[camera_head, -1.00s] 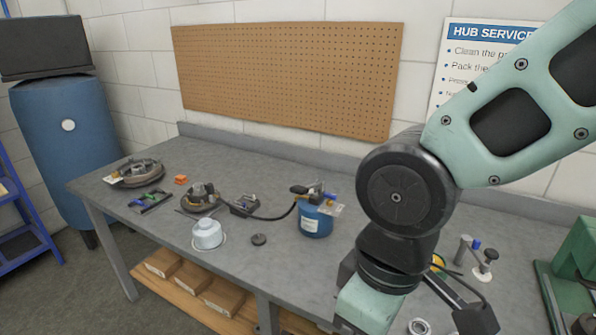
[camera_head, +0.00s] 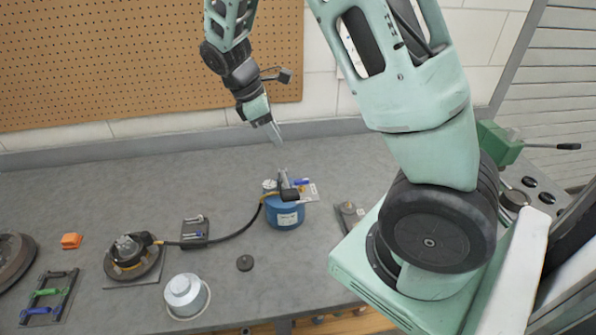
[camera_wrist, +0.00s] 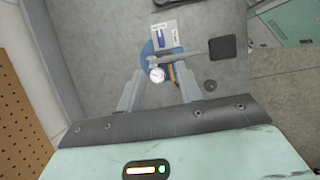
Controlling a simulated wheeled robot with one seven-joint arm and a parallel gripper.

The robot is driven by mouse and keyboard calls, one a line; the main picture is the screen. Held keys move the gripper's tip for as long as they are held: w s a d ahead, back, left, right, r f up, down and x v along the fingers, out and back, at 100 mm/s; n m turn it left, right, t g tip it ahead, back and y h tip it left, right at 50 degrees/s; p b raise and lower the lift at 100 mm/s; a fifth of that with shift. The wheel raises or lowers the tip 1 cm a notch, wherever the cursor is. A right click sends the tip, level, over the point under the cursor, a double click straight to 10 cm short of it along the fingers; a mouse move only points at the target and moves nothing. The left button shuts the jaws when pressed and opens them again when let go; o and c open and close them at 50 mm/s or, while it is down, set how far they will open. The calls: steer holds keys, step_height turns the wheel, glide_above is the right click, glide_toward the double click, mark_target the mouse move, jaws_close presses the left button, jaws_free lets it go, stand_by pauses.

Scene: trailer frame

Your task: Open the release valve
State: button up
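A blue canister (camera_head: 285,214) with a pump head stands on the grey workbench. A small blue lever (camera_head: 302,182) lies on a white label plate at its top right. The lever also shows at the top of the wrist view (camera_wrist: 166,39). I cannot tell for certain whether this lever is the release valve. A grey pump handle with a black grip (camera_wrist: 221,48) and a round white gauge (camera_wrist: 157,75) sit on the canister. My gripper (camera_head: 276,136) is above and behind the canister, apart from it. Its fingers (camera_wrist: 159,84) are spread and empty.
A hose runs from the canister to a hub (camera_head: 130,252) on the left. The pegboard wall (camera_head: 130,60) is close behind my gripper.

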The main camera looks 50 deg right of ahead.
mark_target(301, 180)
steer(key=p+x, duration=0.4)
steer(key=x, duration=1.2)
steer(key=shift+w+a+f, duration=0.1)
jaws_close()
